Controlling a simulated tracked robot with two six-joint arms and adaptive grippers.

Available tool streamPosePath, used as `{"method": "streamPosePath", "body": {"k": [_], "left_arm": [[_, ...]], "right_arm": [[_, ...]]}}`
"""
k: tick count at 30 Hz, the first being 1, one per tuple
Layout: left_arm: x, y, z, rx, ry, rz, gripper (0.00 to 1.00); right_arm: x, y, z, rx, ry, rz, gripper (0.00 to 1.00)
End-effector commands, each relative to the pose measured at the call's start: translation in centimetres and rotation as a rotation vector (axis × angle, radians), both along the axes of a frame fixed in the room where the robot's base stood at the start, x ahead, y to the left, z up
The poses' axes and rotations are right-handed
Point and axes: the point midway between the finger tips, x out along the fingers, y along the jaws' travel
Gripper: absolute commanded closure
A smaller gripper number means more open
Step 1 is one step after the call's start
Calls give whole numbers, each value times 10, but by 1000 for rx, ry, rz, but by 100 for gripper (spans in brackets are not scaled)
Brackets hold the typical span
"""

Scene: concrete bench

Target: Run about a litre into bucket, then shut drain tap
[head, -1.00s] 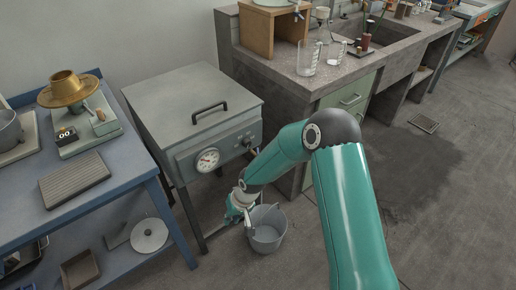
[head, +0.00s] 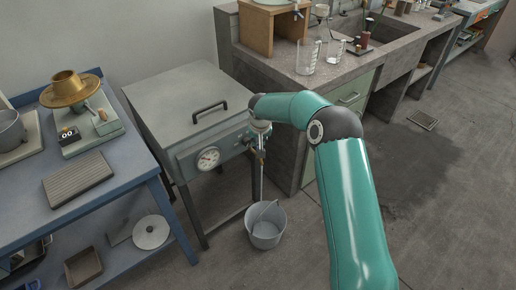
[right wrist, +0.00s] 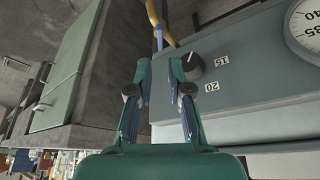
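The grey bucket (head: 266,230) stands on the floor in front of the grey water bath (head: 195,100). A thin pale line, seemingly a water stream (head: 262,185), runs down from the bath's front into the bucket; its level inside is too small to tell. My right gripper (head: 261,150) is at the bath's front above the bucket, hiding most of the drain tap. In the right wrist view my right gripper (right wrist: 158,72) is open and empty. A brass-yellow tap part (right wrist: 156,18) shows just past its fingertips. My left gripper is out of view.
The bath front carries a round gauge (head: 208,158) and a dark knob (right wrist: 192,62). A blue bench (head: 110,165) with scales stands left. A concrete counter (head: 285,60) with glass beakers (head: 307,57) stands behind. The floor right of the bucket is clear.

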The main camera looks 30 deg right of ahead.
Motion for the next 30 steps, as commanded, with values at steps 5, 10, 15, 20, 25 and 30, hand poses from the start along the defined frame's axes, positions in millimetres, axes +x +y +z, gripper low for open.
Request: {"method": "streamPosePath", "body": {"k": [5, 10, 15, 20, 25, 30], "left_arm": [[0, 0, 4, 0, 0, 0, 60], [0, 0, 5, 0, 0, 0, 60], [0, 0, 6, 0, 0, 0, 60], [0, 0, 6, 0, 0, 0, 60], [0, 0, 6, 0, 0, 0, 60], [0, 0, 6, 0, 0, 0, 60]], "right_arm": [[13, -7, -37, 0, 2, -1, 81], [22, -12, -61, 1, 0, 0, 81], [27, -15, -73, 1, -1, -1, 81], [27, -15, -76, 1, -1, -1, 81], [27, -16, -76, 1, 0, -2, 81], [27, -16, -75, 1, 0, -2, 100]]}}
